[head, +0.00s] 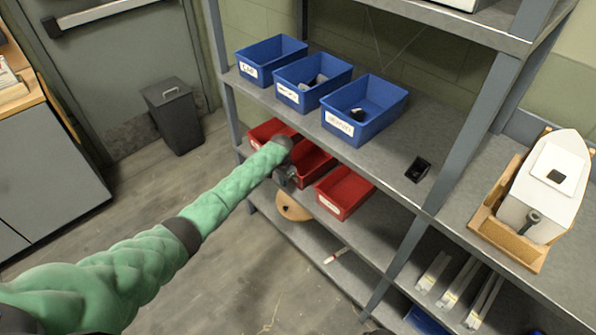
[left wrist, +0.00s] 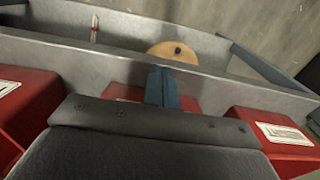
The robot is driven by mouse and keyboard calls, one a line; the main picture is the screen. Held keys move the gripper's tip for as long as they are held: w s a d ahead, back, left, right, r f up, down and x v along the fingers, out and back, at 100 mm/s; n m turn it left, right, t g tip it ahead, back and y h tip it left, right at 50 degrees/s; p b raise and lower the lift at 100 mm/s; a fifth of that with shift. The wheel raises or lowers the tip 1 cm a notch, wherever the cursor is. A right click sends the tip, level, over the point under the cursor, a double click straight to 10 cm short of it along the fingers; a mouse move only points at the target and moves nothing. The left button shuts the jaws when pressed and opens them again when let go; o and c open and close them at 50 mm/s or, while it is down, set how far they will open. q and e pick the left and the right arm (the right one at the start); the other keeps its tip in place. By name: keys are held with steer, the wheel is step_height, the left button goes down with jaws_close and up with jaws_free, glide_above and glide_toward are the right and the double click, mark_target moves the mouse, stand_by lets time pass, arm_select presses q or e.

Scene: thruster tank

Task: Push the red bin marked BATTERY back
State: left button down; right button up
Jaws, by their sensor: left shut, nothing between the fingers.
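Three red bins stand in a row on the shelf below the blue ones: a left one (head: 270,131), a middle one (head: 316,166) and a right one (head: 345,190). I cannot read the word BATTERY on any of them. My left gripper (head: 284,177) is at the front of the middle bin and hides its label. In the left wrist view the shut, empty fingers (left wrist: 161,87) lie over a strip of the middle bin (left wrist: 122,91), with a red bin on either side. I cannot tell if the fingers touch it.
Three blue bins (head: 312,83) stand on the shelf above. A small black object (head: 418,169) lies on that shelf to the right. A round wooden piece (head: 292,207) and a red-and-white stick (head: 336,255) are on the lower shelf. A grey shelf post (head: 470,135) rises at the right.

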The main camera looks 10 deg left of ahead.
step_height(320, 180, up, 9)
steer(key=p, duration=0.9)
steer(key=shift+w, duration=0.2)
stand_by(0.4)
steer(key=shift+r, duration=0.15)
